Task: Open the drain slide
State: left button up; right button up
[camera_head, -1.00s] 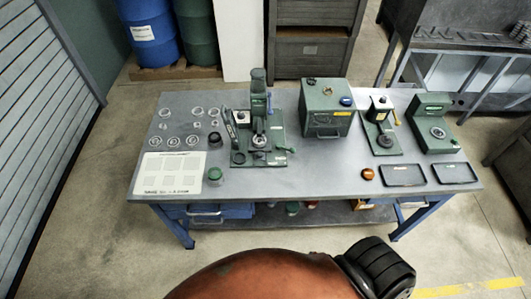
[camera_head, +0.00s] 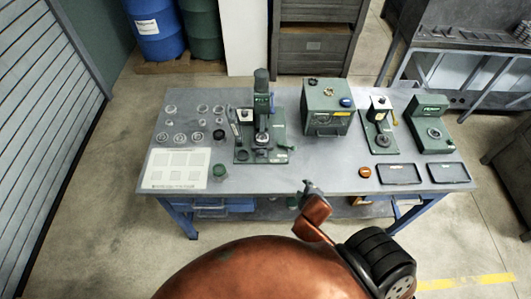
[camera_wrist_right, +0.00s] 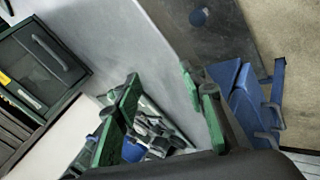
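The green grinder (camera_head: 262,125) stands upright on its green base plate (camera_head: 246,155) near the middle of the table. A small green tab (camera_head: 287,147) sticks out from the right side of the plate; I cannot tell for sure that it is the drain slide. My right gripper (camera_head: 310,187) is in front of the table's front edge, apart from the grinder. In the right wrist view its two green fingers (camera_wrist_right: 158,72) stand wide apart with nothing gripped. A green and metal assembly (camera_wrist_right: 155,132) shows beyond them, partly hidden. My left gripper is not in view.
The green box (camera_head: 327,108) and two smaller green machines stand right of the grinder. Clear rings (camera_head: 180,138) and a white sheet (camera_head: 176,168) lie to the left. Two dark trays (camera_head: 399,174) lie front right. The table's front middle is mostly clear.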

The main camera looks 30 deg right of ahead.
jog(key=w+r+n+t, duration=0.1)
jog(key=w+n, duration=0.1)
jog(key=w+d+r+n+t, duration=0.1)
jog(key=w+n, duration=0.1)
jog(key=w, duration=0.1)
jog(key=w+r+n+t+h, duration=0.1)
jog(key=w+n, duration=0.1)
jog(key=shift+w+d+n, duration=0.15)
jog(key=shift+d+n, duration=0.15)
jog(key=shift+d, duration=0.1)
jog(key=w+r+n+t, duration=0.2)
jog(key=w+n, duration=0.3)
jog(key=n, duration=0.1)
jog(key=n+t+y, duration=0.2)
jog(key=n+y, duration=0.4)
jog(key=n, duration=0.9)
send_near(263, 151)
jog(key=shift+d+r, duration=0.2)
jog(key=shift+r, duration=0.45)
jog(key=shift+a+f+n, duration=0.1)
jog(key=shift+f+n, duration=0.25)
jog(key=shift+n, duration=0.55)
jog(key=shift+w+f+n+g, duration=0.2)
jog(key=shift+w+n+g, duration=0.05)
jog(key=shift+n+g, duration=0.05)
jog(key=x, duration=0.7)
jog(key=shift+a, duration=0.2)
jog(key=shift+c, duration=0.5)
grip_shut()
